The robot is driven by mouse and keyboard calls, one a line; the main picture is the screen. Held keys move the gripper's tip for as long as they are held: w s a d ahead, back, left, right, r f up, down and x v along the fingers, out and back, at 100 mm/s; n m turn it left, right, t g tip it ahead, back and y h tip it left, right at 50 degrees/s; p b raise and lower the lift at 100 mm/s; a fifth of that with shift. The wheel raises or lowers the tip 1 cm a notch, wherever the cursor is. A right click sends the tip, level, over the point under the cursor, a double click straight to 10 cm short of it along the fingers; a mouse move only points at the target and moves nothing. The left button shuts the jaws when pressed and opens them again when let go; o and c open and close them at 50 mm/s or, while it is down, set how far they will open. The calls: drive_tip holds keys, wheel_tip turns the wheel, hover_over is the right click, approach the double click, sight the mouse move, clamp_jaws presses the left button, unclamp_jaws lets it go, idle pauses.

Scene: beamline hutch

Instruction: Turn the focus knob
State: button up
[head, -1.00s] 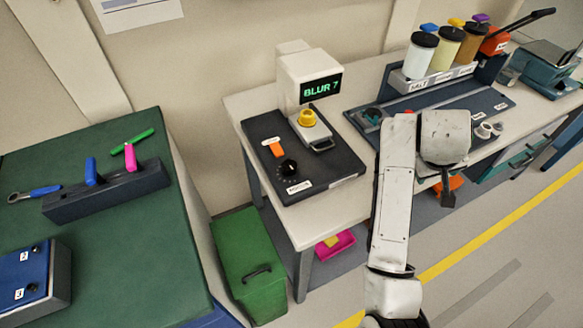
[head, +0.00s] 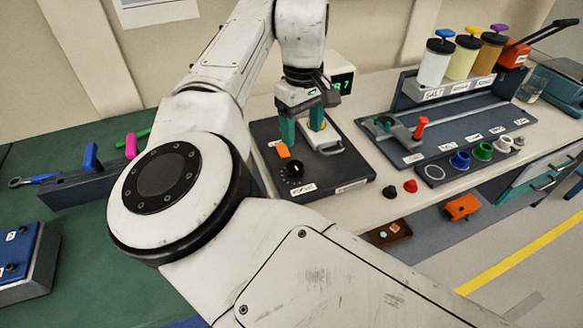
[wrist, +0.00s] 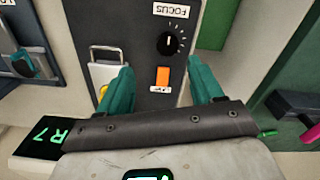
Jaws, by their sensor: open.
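The focus knob (head: 293,170) is a round black dial with a pale pointer line on the dark base of the microscope-like device (head: 350,172). It also shows in the wrist view (wrist: 168,43), below the FOCUS label (wrist: 171,10). An orange block (head: 283,151) sits beside the knob; in the wrist view (wrist: 163,77) it lies between my fingers and the knob. My gripper (head: 302,138) is open and empty, with teal fingers pointing down over the device's base. In the wrist view its fingers (wrist: 160,88) are spread to either side of the orange block, apart from the knob.
The display (head: 342,82) is mostly hidden behind my gripper; its visible end reads 7. A yellow-topped stage with a metal handle (head: 330,148) stands right of my fingers. Black and red caps (head: 400,188) lie near the bench's front edge. Jars (head: 436,62) stand at the back right.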

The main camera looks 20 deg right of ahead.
sight(296, 166)
drive_tip(key=f, duration=0.7)
drive_tip(key=a+f, duration=0.1)
drive_tip(key=f, duration=0.2)
drive_tip(key=shift+w+a+f, duration=0.1)
drive_tip(key=shift+f, duration=0.1)
drive_tip(key=shift+c, duration=0.3)
drive_tip(key=c, duration=1)
drive_tip(key=shift+p, duration=0.35)
